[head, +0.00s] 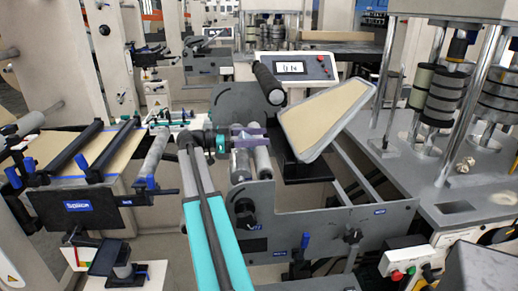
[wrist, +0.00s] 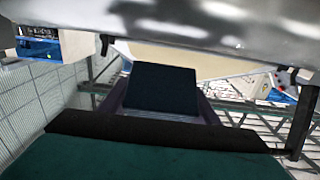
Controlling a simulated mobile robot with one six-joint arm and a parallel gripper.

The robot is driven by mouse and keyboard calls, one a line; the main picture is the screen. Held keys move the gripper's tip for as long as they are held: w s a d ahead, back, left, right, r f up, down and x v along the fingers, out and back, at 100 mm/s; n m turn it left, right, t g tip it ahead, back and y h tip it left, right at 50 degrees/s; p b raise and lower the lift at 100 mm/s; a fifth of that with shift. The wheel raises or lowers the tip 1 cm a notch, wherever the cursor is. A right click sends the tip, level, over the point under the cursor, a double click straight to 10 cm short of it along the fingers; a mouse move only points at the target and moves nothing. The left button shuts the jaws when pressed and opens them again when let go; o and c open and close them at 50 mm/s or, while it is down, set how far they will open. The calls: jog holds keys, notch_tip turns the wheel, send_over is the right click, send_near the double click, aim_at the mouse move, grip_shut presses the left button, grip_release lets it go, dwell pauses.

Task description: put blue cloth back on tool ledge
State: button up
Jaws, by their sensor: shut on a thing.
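My gripper (head: 249,139) is at the middle of the head view, at the end of my teal and grey arm, over the grey rollers of the machine. In the wrist view its two dark purple fingers are shut on a dark blue, nearly square piece, the blue cloth (wrist: 165,88). The cloth is held in front of the fingers, below a shiny metal edge. In the head view only a small bluish patch shows between the fingers. I cannot make out for certain which surface is the tool ledge.
A tilted grey-rimmed panel (head: 326,117) with a tan face stands right of my gripper. A black roller end (head: 269,83) and a display box (head: 292,67) are behind. A splice table (head: 74,180) is left. Metal posts and stacked rolls (head: 447,95) crowd the right.

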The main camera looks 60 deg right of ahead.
aim_at(238, 154)
jog(key=shift+f, duration=2.3)
jog(key=shift+f, duration=0.15)
jog(key=o, duration=1.1)
jog(key=shift+p, duration=0.7)
jog(key=b+v, duration=0.2)
jog(key=v, duration=0.5)
jog(key=shift+w+f, duration=0.1)
jog(key=shift+w, duration=0.1)
jog(key=shift+a+r+b, duration=0.1)
jog(key=shift+r+b, duration=0.75)
jog(key=shift+r, duration=3.25)
